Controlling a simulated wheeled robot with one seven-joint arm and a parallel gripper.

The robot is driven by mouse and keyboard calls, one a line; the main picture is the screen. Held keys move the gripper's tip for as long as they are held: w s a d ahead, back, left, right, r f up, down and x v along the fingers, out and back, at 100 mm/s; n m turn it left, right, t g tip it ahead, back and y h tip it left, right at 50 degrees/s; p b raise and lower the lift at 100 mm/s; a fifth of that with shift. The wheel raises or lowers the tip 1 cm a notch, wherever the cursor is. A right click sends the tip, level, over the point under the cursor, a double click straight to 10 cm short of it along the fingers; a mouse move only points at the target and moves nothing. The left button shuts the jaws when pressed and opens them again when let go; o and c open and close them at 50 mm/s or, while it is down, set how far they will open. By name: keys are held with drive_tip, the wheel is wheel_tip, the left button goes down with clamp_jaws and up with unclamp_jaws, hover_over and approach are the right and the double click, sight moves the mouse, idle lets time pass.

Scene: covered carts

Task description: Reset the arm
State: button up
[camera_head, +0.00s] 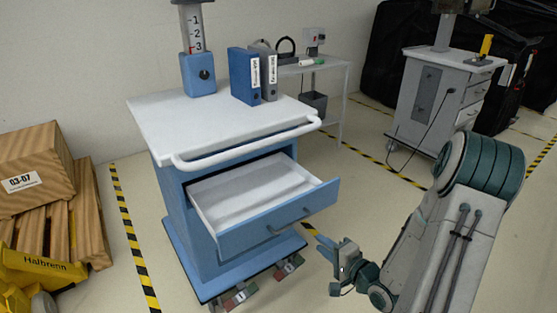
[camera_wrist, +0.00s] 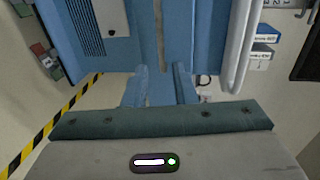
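My arm reaches in from the right side of the head view. My gripper (camera_head: 322,247) is low, to the right of the blue cart (camera_head: 185,205) and below the pulled-out drawer. In the wrist view, the two blue fingers of my gripper (camera_wrist: 160,72) stand apart with nothing between them. The cart's drawer (camera_head: 275,225) is open, and its white inside looks empty. The gripper appears apart from the drawer front and its handle (camera_head: 290,222).
Blue and grey binders (camera_head: 244,77) and a dispenser (camera_head: 198,74) stand on the white cart top (camera_head: 150,110). A grey cart (camera_head: 430,95) stands at the back right. Wooden crates (camera_head: 35,165) are at the left. Floor between the carts looks mostly clear.

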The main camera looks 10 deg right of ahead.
wheel_tip(320, 180, up, 14)
drive_tip(key=s+d+f+n+g+h+p, duration=0.1)
drive_tip(key=s+d+n+g+h+p, duration=0.1)
drive_tip(key=n+g+h+p, duration=0.55)
drive_tip(key=s+a+r+n+g+p, duration=0.2)
drive_tip(key=s+a+r, duration=0.2)
drive_tip(key=s+r, duration=0.3)
drive_tip(key=s+a+r+n+g+p, duration=0.2)
drive_tip(key=s+a+r+n, duration=0.1)
drive_tip(key=s+a+r, duration=0.2)
drive_tip(key=s+r+y, duration=0.1)
drive_tip(key=s+r, duration=0.1)
drive_tip(key=s, duration=0.1)
drive_tip(key=shift+s+a+r, duration=0.15)
drive_tip(key=shift+s+a, duration=0.05)
drive_tip(key=shift+s, duration=0.15)
